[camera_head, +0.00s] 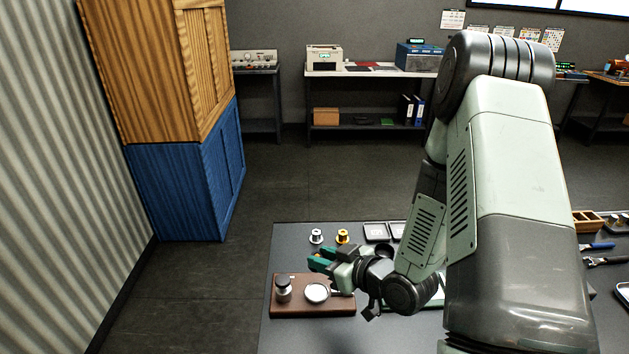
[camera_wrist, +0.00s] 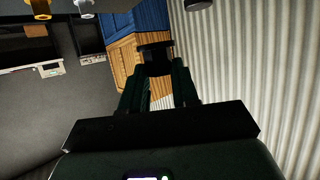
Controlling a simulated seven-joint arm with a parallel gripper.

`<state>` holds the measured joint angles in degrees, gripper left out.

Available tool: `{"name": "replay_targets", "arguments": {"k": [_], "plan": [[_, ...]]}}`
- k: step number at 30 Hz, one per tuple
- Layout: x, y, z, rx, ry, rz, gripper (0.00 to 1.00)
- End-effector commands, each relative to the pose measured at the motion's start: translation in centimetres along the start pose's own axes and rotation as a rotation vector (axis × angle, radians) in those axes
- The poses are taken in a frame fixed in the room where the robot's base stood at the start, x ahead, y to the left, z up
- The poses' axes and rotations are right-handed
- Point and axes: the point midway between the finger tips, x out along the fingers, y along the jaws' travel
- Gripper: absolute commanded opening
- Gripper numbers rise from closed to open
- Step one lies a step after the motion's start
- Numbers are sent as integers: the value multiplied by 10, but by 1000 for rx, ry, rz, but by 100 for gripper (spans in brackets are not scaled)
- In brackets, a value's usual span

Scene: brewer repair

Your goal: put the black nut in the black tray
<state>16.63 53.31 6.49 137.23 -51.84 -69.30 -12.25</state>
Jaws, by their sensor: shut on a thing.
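My gripper (camera_head: 322,259) is at the left part of the dark table, above the back of a brown wooden board. In the wrist view its fingers (camera_wrist: 158,88) are shut on a black part, the black nut (camera_wrist: 155,58), held at the fingertips. In the head view the nut cannot be made out clearly among the dark fingertips. A dark, square, shallow tray (camera_head: 376,239) lies near the table's back edge, right of the gripper. A second dark tray (camera_head: 397,230) beside it is partly hidden by my arm; I cannot tell which is the black one.
A silver flanged piece (camera_head: 316,237) and a gold one (camera_head: 342,237) stand behind my gripper, left of the trays. The wooden board (camera_head: 320,308) below carries a black-topped metal piece (camera_head: 283,289) and a round-headed tool (camera_head: 316,292). Pliers (camera_head: 603,261) lie at the right.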

Motion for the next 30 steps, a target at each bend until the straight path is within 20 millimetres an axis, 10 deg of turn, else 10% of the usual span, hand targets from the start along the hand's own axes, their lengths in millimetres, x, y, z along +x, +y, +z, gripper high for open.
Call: {"name": "replay_targets", "arguments": {"k": [5, 15, 30], "plan": [[-2, 29, -27, 26, 7, 86, 0], [-44, 100, -142, 178, 12, 455, 0], [-103, 101, -226, 292, 4, 710, 0]]}}
